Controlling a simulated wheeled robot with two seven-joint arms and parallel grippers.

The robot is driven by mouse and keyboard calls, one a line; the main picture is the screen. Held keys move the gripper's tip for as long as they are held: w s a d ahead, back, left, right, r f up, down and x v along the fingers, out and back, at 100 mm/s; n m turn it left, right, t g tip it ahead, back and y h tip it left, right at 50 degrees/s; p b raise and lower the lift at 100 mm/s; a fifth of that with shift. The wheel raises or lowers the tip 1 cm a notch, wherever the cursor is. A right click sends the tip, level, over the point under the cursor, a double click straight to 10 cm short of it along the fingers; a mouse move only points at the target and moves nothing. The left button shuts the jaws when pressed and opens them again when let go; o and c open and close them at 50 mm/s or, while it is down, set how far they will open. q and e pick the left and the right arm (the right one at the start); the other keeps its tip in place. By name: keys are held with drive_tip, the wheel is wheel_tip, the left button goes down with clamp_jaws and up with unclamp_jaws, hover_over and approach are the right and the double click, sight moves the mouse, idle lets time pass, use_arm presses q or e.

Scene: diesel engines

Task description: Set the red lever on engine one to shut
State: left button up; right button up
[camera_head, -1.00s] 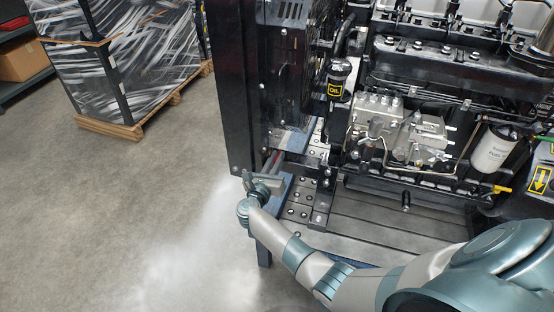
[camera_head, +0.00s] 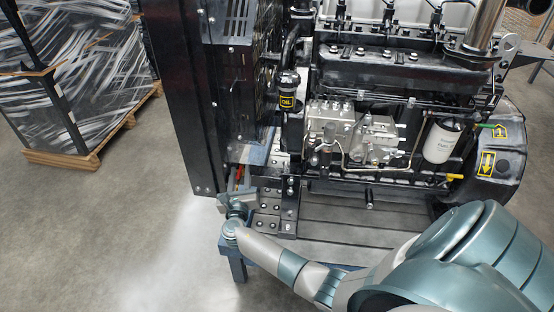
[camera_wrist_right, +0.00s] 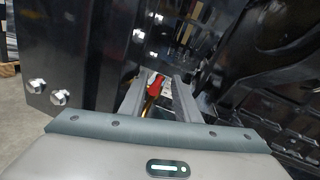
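The red lever (camera_head: 239,173) shows in the head view at the low left corner of the engine (camera_head: 370,120), beside the black frame post. It also shows in the right wrist view (camera_wrist_right: 154,82), between the two grey fingers and toward their tips. My right gripper (camera_head: 237,192) is just below the lever in the head view. In the right wrist view, its fingers (camera_wrist_right: 159,88) stand apart with gaps beside the lever. I cannot tell whether either finger touches it. The lever's lower part is partly hidden by the gripper. My left gripper is not in view.
The black frame post (camera_head: 183,100) stands close to the left of my right gripper. A yellow-handled valve (camera_head: 455,177) and a green one (camera_head: 487,126) sit at the engine's right. A wrapped pallet load (camera_head: 70,100) stands at far left. White haze hangs over open floor.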

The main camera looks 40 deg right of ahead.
drive_tip(key=shift+s+d+n+t+y, duration=0.2)
drive_tip(key=shift+n+t+y, duration=0.2)
drive_tip(key=shift+y, duration=0.15)
drive_tip(key=shift+s+d+n+t+y, duration=0.15)
drive_tip(key=shift+n+t+y, duration=0.2)
drive_tip(key=shift+y, duration=0.2)
use_arm(q)
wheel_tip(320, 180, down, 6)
drive_tip(key=b, duration=0.6)
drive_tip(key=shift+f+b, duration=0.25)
drive_tip(key=shift+b, duration=0.05)
use_arm(e)
drive_tip(key=s+d+n+t+y, duration=0.1)
drive_tip(key=s+n+y, duration=0.4)
drive_tip(key=s, duration=1.2)
drive_tip(key=t+y, duration=0.1)
drive_tip(key=y, duration=0.2)
drive_tip(key=shift+s+n+y, duration=0.3)
drive_tip(key=shift+n, duration=0.05)
drive_tip(key=shift+t, duration=0.25)
